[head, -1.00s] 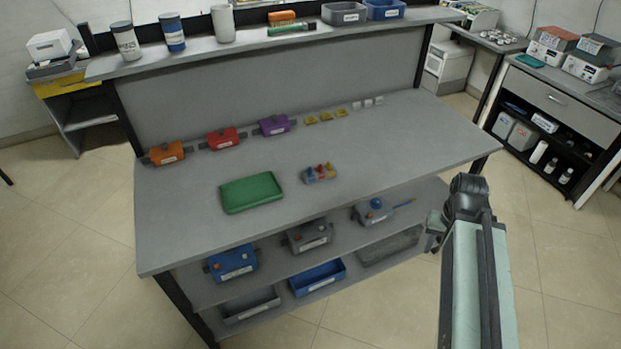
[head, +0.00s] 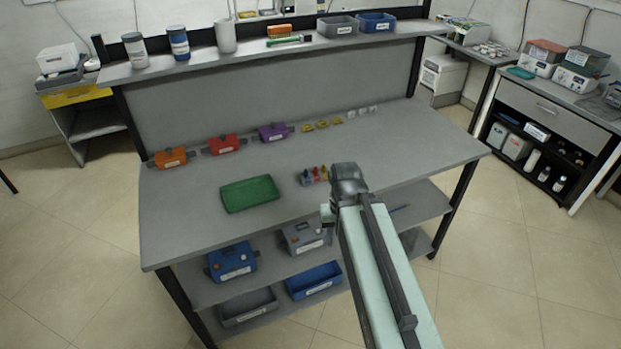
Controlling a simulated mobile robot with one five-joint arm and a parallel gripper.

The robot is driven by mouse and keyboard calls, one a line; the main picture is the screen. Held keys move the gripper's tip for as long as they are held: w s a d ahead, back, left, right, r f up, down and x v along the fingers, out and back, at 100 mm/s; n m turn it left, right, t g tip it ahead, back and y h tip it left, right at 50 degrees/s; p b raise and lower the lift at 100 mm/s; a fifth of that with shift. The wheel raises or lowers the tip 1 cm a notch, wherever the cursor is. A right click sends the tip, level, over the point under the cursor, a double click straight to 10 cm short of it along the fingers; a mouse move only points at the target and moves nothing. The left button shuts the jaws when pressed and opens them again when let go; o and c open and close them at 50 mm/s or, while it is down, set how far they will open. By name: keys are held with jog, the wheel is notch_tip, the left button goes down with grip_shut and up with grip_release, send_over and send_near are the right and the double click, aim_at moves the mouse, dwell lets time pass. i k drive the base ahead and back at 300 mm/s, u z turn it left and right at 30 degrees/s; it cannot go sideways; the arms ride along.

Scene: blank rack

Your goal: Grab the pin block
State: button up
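The likely pin block (head: 313,176) is a small grey block with red, blue and yellow pins, on the bench top right of the green tray. My arm reaches in from the lower right, and its end (head: 328,212) is beside and just in front of the block in the picture, seemingly apart from it. The fingers are mostly hidden behind the wrist, so I cannot tell if they are open.
A green tray (head: 249,194) lies left of the block. Orange (head: 171,158), red (head: 224,144) and purple (head: 273,132) boxes stand along the back, with small yellow pieces (head: 323,124) beside them. A lower shelf holds a blue box (head: 232,261) and a grey box (head: 305,238). The bench's right part is clear.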

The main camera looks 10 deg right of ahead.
aim_at(321, 177)
jog(key=i, duration=1)
jog(key=u, duration=0.1)
jog(key=k, duration=1)
jog(key=u, duration=1.55)
jog(key=i, duration=1.25)
